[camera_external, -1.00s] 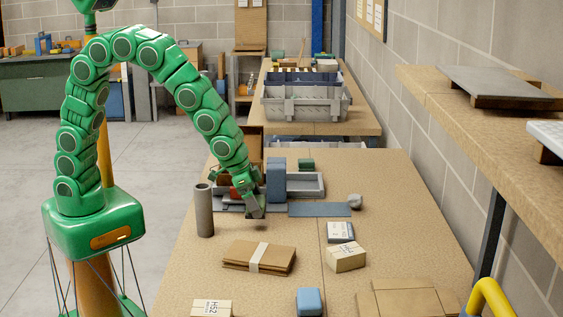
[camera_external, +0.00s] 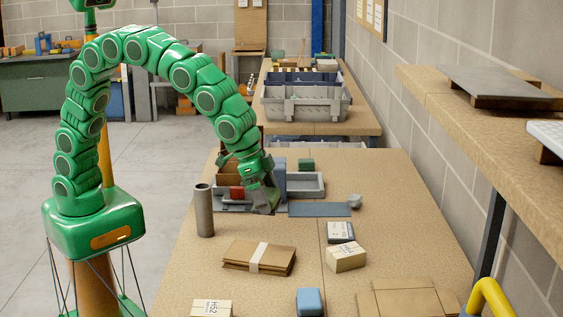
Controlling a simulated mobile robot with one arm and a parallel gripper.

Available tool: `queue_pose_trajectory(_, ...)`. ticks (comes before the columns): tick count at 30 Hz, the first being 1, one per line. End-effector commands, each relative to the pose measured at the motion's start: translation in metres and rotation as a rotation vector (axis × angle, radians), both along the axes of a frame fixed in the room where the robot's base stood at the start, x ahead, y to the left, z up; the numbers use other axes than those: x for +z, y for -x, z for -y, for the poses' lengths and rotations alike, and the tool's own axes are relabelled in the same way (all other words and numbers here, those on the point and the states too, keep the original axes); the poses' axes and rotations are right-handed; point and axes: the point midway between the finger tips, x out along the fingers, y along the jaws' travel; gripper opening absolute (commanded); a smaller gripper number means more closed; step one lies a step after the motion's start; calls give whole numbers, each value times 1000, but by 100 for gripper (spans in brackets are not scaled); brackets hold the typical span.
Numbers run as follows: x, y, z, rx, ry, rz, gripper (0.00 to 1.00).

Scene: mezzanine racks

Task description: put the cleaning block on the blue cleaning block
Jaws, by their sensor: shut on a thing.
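My gripper (camera_external: 264,205) is low over the far part of the table, in front of the grey tray. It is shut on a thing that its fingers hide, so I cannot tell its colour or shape. A blue block (camera_external: 309,301) lies apart at the table's front edge. A tall blue-grey block (camera_external: 280,165) stands just behind my gripper and is mostly hidden by it. A small red block (camera_external: 237,193) shows to the left of my gripper. I cannot tell from this view which of these is a cleaning block.
A grey cylinder (camera_external: 204,211) stands left of my gripper. A grey tray (camera_external: 307,192) and a flat blue mat (camera_external: 320,210) lie right of it. Tied cardboard (camera_external: 258,257), a labelled box (camera_external: 346,257) and a small green block (camera_external: 306,164) are also on the table.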

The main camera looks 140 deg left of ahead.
Motion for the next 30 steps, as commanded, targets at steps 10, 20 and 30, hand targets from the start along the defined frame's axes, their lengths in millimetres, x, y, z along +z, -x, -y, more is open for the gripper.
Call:
queue_pose_trajectory(10,26,-81,90,-144,2,3,59)
queue_pose_trajectory(20,34,-105,121,-188,3,1,59)
queue_pose_trajectory(30,19,-137,116,-188,3,3,59)
